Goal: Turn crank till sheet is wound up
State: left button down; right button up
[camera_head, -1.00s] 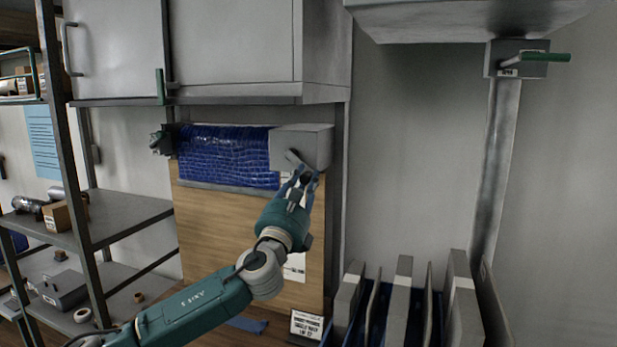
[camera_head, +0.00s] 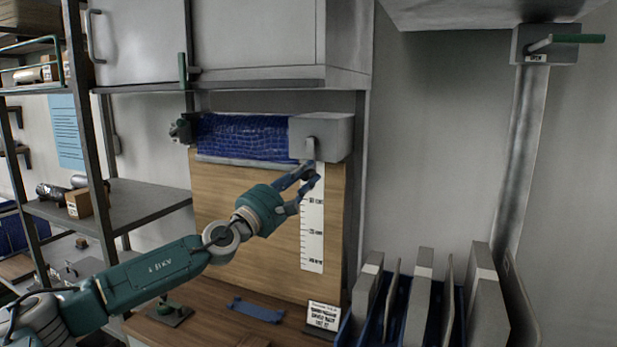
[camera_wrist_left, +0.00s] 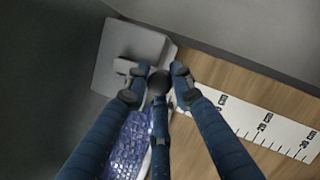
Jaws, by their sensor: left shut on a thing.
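The blue sheet (camera_head: 245,138) hangs from a roller under the wall cabinet. Its pale lower edge lies near the top of a wooden board. A grey housing (camera_head: 335,137) sits at the roller's right end. The crank (camera_head: 310,147) on its front points down. My left gripper (camera_head: 311,176) is shut on the crank's dark knob (camera_wrist_left: 160,83), below the housing. In the left wrist view the fingers close around this knob, and the sheet (camera_wrist_left: 127,150) shows partly behind them. My right gripper is not in view.
A white measuring scale (camera_head: 312,230) runs down the board. A blue rack (camera_head: 402,312) with upright panels stands at lower right. A metal shelf (camera_head: 120,207) stands at left. A green-handled lever (camera_head: 570,39) is at upper right. A small sign (camera_head: 323,316) stands on the bench.

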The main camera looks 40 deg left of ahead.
pick_arm(q)
jog(key=shift+a+f+m, duration=0.1)
jog(key=shift+a+m, duration=0.15)
jog(key=shift+m, duration=0.35)
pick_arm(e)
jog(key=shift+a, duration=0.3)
pick_arm(q)
jog(key=c, duration=1.5)
grip_release()
jog(key=shift+s, duration=0.1)
jog(key=shift+c, duration=0.2)
jog(key=shift+a, duration=0.1)
jog(key=shift+v, duration=0.8)
jog(key=v, duration=1)
jog(key=shift+s, duration=0.2)
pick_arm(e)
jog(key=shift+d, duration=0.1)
